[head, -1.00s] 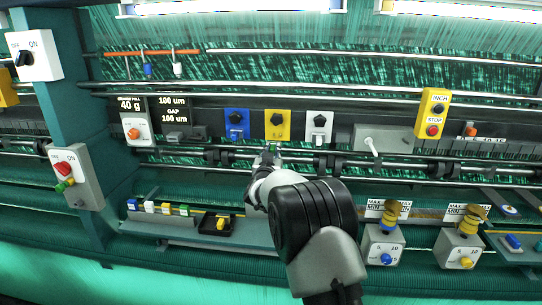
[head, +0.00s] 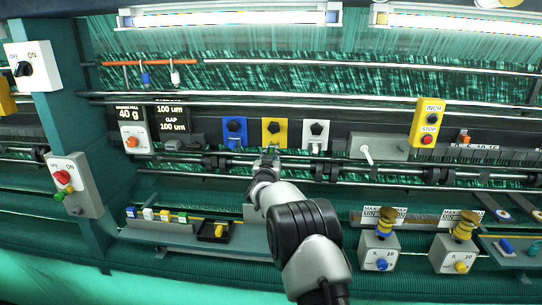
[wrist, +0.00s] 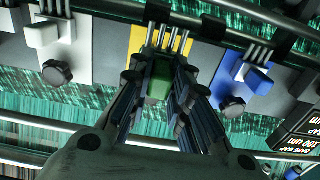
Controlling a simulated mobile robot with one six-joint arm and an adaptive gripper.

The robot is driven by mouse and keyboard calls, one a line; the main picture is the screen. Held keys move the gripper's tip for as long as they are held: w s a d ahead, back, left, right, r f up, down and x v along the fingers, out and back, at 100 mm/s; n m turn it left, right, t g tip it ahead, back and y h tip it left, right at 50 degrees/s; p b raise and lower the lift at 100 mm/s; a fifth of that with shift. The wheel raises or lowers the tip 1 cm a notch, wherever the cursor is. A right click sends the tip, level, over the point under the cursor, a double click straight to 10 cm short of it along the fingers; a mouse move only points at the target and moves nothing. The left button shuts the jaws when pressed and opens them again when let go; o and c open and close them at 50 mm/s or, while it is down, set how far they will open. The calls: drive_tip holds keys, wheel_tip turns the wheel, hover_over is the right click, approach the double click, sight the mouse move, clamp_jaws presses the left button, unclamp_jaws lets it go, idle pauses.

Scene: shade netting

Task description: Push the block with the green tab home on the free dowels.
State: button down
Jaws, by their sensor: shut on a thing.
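My gripper (head: 268,158) is in front of the lower edge of the yellow plate (head: 275,132), below its black knob. In the wrist view my gripper (wrist: 158,88) is shut on the block with the green tab (wrist: 158,80); only its green part shows clearly between the fingers. Several bare metal dowels (wrist: 170,38) stand just beyond the fingertips, by the yellow plate (wrist: 137,38). The fingers hide most of the block, so I cannot tell whether it touches the dowels or is on them.
A blue plate (head: 235,130) and a white plate (head: 316,133) flank the yellow one, with their own blocks and dowels close to my fingers. A rail (head: 400,184) runs below. A black tray (head: 206,231) with a yellow-tabbed piece and a row of coloured tabs lie lower left.

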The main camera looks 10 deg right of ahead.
sight(273, 147)
drive_tip(key=shift+p+x, duration=0.9)
drive_tip(key=shift+x, duration=0.5)
drive_tip(key=shift+w, duration=0.1)
drive_tip(key=shift+w+d, duration=0.1)
drive_tip(key=shift+w, duration=0.2)
drive_tip(key=shift+p+x, duration=1.1)
drive_tip(key=shift+p, duration=0.5)
idle(0.5)
drive_tip(key=c, duration=1.4)
unclamp_jaws()
drive_tip(key=shift+s, duration=0.1)
drive_tip(key=shift+v, duration=6.1)
drive_tip(key=shift+r, duration=0.15)
